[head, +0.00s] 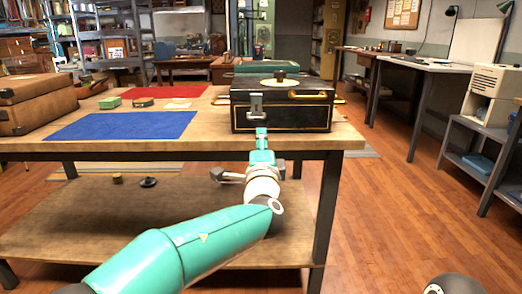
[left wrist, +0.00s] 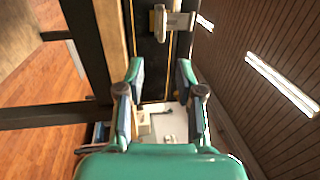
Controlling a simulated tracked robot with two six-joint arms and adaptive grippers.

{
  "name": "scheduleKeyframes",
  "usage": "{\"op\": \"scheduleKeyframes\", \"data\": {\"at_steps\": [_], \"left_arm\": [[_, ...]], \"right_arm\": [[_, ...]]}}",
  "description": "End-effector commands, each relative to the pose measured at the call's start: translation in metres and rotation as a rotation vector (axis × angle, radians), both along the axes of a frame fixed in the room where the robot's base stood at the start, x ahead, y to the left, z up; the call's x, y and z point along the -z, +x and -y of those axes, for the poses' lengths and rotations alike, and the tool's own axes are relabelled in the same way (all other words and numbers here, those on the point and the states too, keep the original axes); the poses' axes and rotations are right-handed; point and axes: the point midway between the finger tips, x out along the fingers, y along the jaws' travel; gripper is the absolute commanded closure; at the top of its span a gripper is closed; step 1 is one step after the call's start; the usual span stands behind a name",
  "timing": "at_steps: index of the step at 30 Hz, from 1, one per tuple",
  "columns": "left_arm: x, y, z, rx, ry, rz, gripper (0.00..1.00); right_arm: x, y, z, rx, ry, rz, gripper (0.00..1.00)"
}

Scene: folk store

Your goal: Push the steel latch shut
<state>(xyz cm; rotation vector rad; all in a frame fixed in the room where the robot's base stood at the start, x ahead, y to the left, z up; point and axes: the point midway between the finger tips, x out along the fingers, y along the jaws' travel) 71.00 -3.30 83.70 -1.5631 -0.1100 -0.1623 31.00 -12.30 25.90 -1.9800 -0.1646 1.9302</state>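The steel latch (head: 256,105) is on the front face of a black box (head: 295,117) with gold trim, near the box's left end. The latch also shows at the top of the left wrist view (left wrist: 175,20), standing out from the dark box face. I cannot tell how far it is closed. My left gripper (head: 262,135) is in front of the box, just below the latch and apart from it. In the left wrist view my left gripper (left wrist: 160,75) has its two fingers spread, with nothing between them. My right gripper is out of view.
The box stands on a wooden table (head: 210,144) near its front right edge. A blue mat (head: 123,125), a red mat (head: 172,92), small tins and a brown case (head: 38,102) lie to the left. A lower shelf (head: 100,225) is under the tabletop. Open floor lies right.

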Motion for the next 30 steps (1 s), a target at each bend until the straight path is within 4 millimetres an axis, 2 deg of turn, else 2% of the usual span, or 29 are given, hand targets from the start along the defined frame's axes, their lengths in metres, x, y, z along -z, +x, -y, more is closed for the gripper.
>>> {"op": "scheduleKeyframes", "data": {"at_steps": [3,9,30], "left_arm": [[0.003,-0.013,0.000,0.001,0.001,-0.002,0.64],[0.005,-0.024,-0.001,0.000,0.000,-0.001,0.64],[0.007,-0.022,-0.007,-0.010,0.000,-0.004,0.64]], "right_arm": [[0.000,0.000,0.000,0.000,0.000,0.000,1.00],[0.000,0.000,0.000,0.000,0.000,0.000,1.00],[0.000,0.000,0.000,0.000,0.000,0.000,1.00]]}}
